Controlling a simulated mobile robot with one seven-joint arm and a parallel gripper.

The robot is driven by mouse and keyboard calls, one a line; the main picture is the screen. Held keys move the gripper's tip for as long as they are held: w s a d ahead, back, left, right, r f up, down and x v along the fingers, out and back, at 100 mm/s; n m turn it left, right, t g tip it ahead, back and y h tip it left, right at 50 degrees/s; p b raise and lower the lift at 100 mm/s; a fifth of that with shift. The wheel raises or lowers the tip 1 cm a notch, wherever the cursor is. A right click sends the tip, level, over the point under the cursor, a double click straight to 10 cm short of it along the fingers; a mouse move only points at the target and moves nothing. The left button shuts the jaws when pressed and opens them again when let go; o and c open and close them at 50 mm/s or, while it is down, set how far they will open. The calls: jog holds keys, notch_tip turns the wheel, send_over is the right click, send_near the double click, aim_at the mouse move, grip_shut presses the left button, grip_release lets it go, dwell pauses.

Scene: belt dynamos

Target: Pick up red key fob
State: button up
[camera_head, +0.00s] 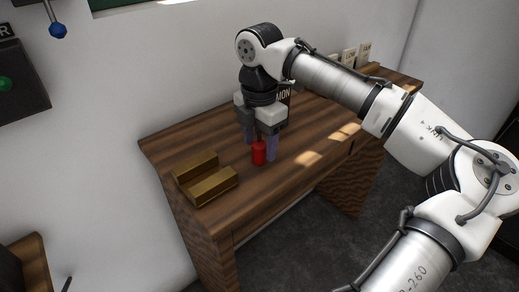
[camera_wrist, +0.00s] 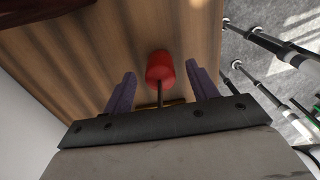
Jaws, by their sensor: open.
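The red key fob (camera_head: 259,153) is a small red rounded piece on the wooden table, below my gripper. In the wrist view the red key fob (camera_wrist: 160,68) shows as a red cylinder with a thin dark stem, between the two purple fingers. My gripper (camera_head: 259,151) points down with its fingers on either side of the fob. In the wrist view my gripper (camera_wrist: 163,88) is open, with gaps between the fob and both fingers. Part of the fob's lower end is hidden in the wrist view.
The wooden table (camera_head: 300,175) carries a stepped brown wooden block (camera_head: 206,180) left of the fob. The table's front right is clear.

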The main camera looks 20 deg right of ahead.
jog(key=c, duration=1.1)
jog(key=shift+r, duration=0.1)
